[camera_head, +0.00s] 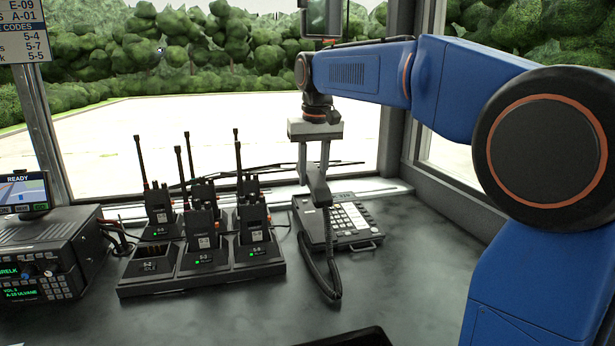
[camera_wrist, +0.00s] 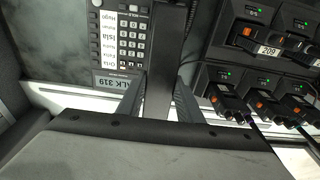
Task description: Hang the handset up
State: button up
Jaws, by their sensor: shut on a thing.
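My gripper (camera_head: 314,173) points down over the desk phone and is shut on the dark handset (camera_head: 319,191). The handset hangs tilted between the fingers, above the left part of the phone base (camera_head: 350,217); whether its lower end touches the base I cannot tell. The handset hides much of the cradle.
A charger rack (camera_head: 205,268) with several radios with upright antennas stands left of the phone. A radio console (camera_head: 45,250) and a small screen (camera_head: 22,190) are at the far left. The desk right of the phone is clear, up to the window frame.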

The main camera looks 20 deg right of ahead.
send_over(312, 216)
jog(key=shift+s+f, duration=0.2)
jog(key=shift+f, duration=1.6)
jog(key=shift+s+f, duration=0.2)
jog(key=shift+f, duration=1.6)
jog(key=shift+f, duration=0.1)
